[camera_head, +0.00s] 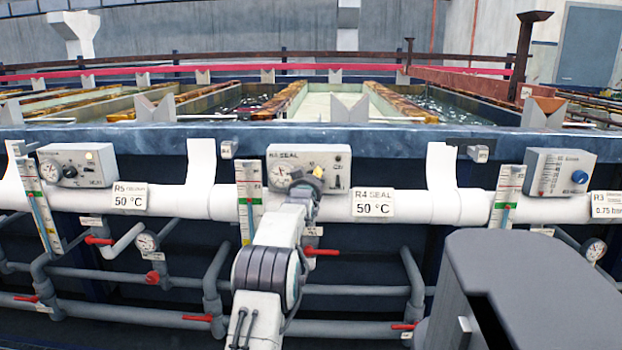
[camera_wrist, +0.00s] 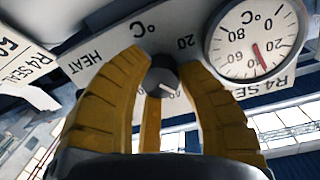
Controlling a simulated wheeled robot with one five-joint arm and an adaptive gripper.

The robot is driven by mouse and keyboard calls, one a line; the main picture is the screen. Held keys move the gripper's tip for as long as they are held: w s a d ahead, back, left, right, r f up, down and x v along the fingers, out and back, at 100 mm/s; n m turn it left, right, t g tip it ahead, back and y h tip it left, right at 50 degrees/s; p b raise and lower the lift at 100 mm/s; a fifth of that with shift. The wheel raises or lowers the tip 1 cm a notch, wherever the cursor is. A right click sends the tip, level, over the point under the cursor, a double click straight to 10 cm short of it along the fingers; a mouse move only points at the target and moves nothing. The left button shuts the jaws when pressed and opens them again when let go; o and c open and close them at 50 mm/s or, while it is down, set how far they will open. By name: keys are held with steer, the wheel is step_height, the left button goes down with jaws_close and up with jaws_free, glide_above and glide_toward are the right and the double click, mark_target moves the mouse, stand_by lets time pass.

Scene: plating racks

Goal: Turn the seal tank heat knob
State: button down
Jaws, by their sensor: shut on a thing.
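The R4 SEAL control box (camera_head: 340,160) is fixed on the white pipe in the middle of the head view. In the wrist view its tilted grey panel (camera_wrist: 100,62) carries the word HEAT, a °C mark and a scale. My gripper (camera_wrist: 162,66) is shut on the knob, with a finger on each side. In the head view my gripper (camera_head: 318,174) is at the front of the box and hides the knob. A pale pointer line on the knob is partly visible.
A round dial gauge (camera_wrist: 257,40) sits close beside the knob. An R4 SEAL 50 °C sign (camera_head: 373,203) hangs to the right. Pipes with red valve handles (camera_head: 320,251) run below.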

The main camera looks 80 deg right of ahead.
steer(key=shift+w, duration=0.1)
stand_by(0.5)
steer(key=c, duration=1.1)
jaws_free()
steer(key=shift+f, duration=0.1)
